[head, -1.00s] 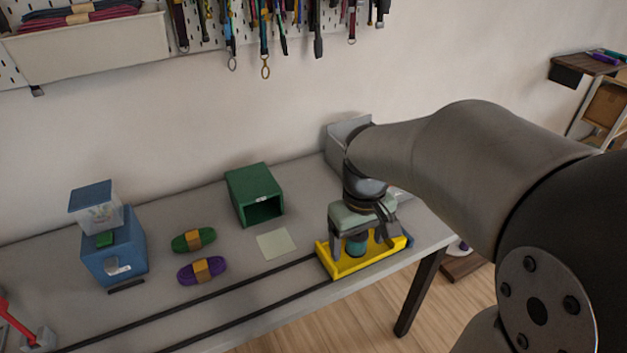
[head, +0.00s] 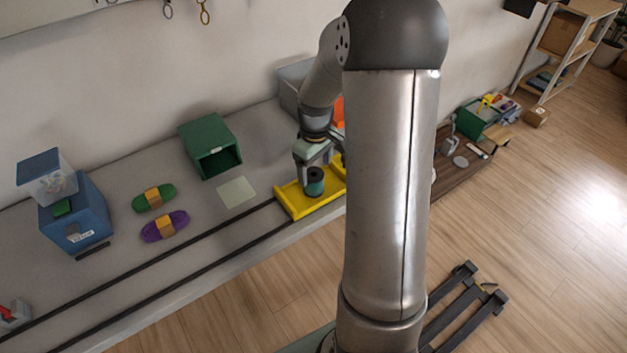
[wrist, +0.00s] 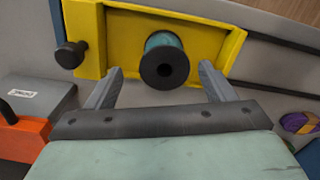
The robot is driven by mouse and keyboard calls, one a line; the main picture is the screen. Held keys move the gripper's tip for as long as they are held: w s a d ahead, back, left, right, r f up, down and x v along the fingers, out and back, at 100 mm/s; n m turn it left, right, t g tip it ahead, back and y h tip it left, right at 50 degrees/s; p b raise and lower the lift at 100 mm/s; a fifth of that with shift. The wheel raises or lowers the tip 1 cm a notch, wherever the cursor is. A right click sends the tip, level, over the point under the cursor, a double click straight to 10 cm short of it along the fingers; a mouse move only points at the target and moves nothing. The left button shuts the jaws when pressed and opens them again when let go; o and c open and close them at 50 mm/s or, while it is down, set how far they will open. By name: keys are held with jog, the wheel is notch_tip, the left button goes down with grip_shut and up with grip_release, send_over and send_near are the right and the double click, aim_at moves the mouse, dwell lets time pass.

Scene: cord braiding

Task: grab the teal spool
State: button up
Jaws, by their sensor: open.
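The teal spool (head: 315,181) stands on the yellow tray (head: 297,205) near the table's front edge. In the wrist view the spool (wrist: 164,62) shows its dark round end with a hole, with teal wound behind it, against the yellow tray (wrist: 122,52). My gripper (head: 316,170) is at the spool in the head view, partly hidden by my arm. In the wrist view my gripper (wrist: 162,82) is open, with one finger on either side of the spool and visible gaps between. I cannot tell how deep the fingers reach along it.
A black knob (wrist: 70,55) stands at the tray's left in the wrist view. An open green box (head: 210,146), a green cord bundle (head: 154,197), a purple one (head: 165,226) and a blue box (head: 75,216) stand left. Dark rails (head: 190,247) run along the table.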

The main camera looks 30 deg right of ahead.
aim_at(313, 174)
jog(key=shift+a+f+p, duration=0.15)
jog(key=shift+f+p, duration=0.1)
jog(key=shift+f, duration=1.25)
jog(key=shift+a+f+p, duration=0.1)
jog(key=shift+f+p, duration=0.15)
jog(key=shift+f, duration=1.2)
jog(key=c, duration=1.2)
jog(key=shift+o, duration=0.2)
jog(key=shift+r, duration=0.15)
